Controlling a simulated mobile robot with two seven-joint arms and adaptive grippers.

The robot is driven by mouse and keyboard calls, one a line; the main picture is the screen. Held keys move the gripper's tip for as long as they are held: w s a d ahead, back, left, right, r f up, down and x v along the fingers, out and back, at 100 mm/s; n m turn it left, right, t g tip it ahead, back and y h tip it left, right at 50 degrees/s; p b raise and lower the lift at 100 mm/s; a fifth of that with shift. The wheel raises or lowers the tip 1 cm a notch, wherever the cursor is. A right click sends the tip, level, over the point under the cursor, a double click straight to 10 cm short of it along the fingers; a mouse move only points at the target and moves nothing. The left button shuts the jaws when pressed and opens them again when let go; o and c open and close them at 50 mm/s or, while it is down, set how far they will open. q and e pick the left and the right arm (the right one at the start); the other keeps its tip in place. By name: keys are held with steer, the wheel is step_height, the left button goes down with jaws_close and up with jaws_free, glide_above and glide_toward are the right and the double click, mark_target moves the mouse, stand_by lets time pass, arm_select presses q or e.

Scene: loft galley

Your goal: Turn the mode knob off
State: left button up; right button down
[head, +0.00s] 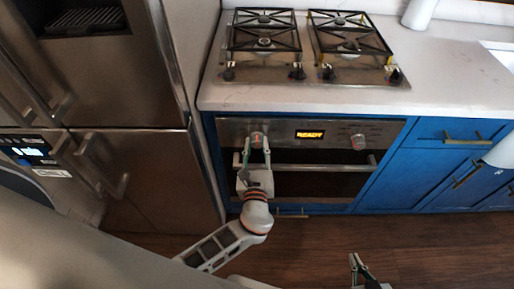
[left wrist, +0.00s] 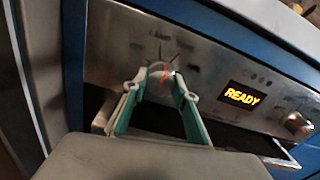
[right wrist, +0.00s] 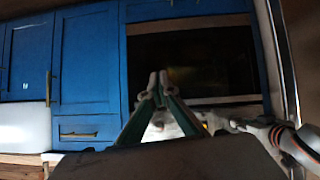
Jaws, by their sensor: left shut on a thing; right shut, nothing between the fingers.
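The oven panel has a round metal knob (head: 257,138) on its left side, with my left gripper (head: 257,150) shut on it. In the left wrist view the same knob (left wrist: 161,74) sits between the two fingertips (left wrist: 163,84), and a red mark shows on its face. The fingers partly hide its sides. A second knob (head: 358,142) is on the right of the panel, apart from any gripper. The panel lettering is too small to read, so I cannot tell which knob is labelled mode. My right gripper (head: 355,264) is shut and empty, low above the floor.
The lit display (head: 310,134) reads READY. The oven handle (head: 325,167) runs below the panel, close to my left gripper. A gas cooktop (head: 305,78) is above, a steel fridge (head: 150,165) at left, and blue cabinets (head: 440,165) at right. The floor in front is clear.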

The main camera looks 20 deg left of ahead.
arm_select(q)
steer(key=n+b, duration=0.2)
steer(key=n, duration=0.1)
steer(key=shift+s+f, duration=0.1)
steer(key=shift+f, duration=0.2)
steer(key=n+b, duration=0.2)
steer(key=shift+n, duration=0.3)
steer(key=shift+n+b, duration=0.75)
steer(key=shift+n, duration=0.15)
steer(key=shift+n+b, duration=0.35)
steer(key=shift+n, duration=0.15)
steer(key=shift+n+b, duration=0.8)
steer(key=shift+n, duration=0.6)
steer(key=shift+b, duration=0.35)
steer(key=shift+r+n+b, duration=0.25)
steer(key=shift+n+b, duration=0.1)
steer(key=shift+n, duration=0.45)
arm_select(e)
steer(key=shift+n, duration=0.3)
steer(key=f, duration=0.4)
steer(key=w+d+f, duration=0.1)
steer(key=shift+f, duration=0.4)
